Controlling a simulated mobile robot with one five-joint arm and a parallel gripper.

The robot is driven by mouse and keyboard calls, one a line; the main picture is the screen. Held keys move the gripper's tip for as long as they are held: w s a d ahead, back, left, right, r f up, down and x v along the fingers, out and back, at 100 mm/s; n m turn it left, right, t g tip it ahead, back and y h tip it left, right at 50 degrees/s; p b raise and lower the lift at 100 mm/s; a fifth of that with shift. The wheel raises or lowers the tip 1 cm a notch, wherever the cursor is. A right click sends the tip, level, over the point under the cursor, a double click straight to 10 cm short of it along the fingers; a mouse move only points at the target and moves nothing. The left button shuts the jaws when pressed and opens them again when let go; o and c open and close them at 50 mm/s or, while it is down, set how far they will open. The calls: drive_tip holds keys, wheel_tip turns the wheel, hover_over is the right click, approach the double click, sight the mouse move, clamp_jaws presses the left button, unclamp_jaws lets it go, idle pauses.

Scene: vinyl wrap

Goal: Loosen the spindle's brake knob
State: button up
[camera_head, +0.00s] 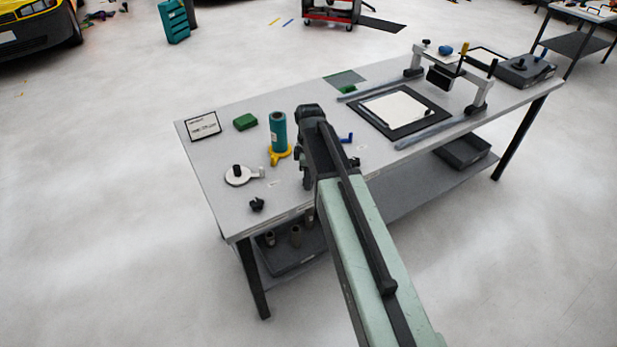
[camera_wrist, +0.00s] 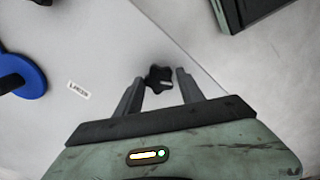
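In the wrist view a black star-shaped knob (camera_wrist: 158,79) sits between the two fingertips of my gripper (camera_wrist: 160,76). The fingers are open, one on each side, and slight gaps seem to show beside the knob. I cannot tell its height relative to the fingertips. In the head view my arm hides the spot under my gripper. A similar black knob (camera_head: 257,204) shows near the table's front left corner; I cannot tell whether it is the same one. A teal roll (camera_head: 278,130) stands upright on a yellow base (camera_head: 280,156).
The grey table (camera_head: 222,210) also holds a white disc (camera_head: 238,177) with a black knob, a green block (camera_head: 245,122), a sign (camera_head: 202,125) and a framed sheet (camera_head: 400,110). A blue round part (camera_wrist: 30,75) lies left in the wrist view. Open floor surrounds the table.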

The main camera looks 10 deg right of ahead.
drive_tip(key=shift+o, duration=0.9)
wheel_tip(320, 180, up, 8)
drive_tip(key=p, duration=0.8)
drive_tip(key=shift+f, duration=0.1)
drive_tip(key=shift+s+f, duration=0.1)
drive_tip(key=shift+s, duration=0.15)
drive_tip(key=s+m, duration=1.4)
drive_tip(key=shift+a+f+b, duration=0.15)
drive_tip(key=shift+b, duration=0.2)
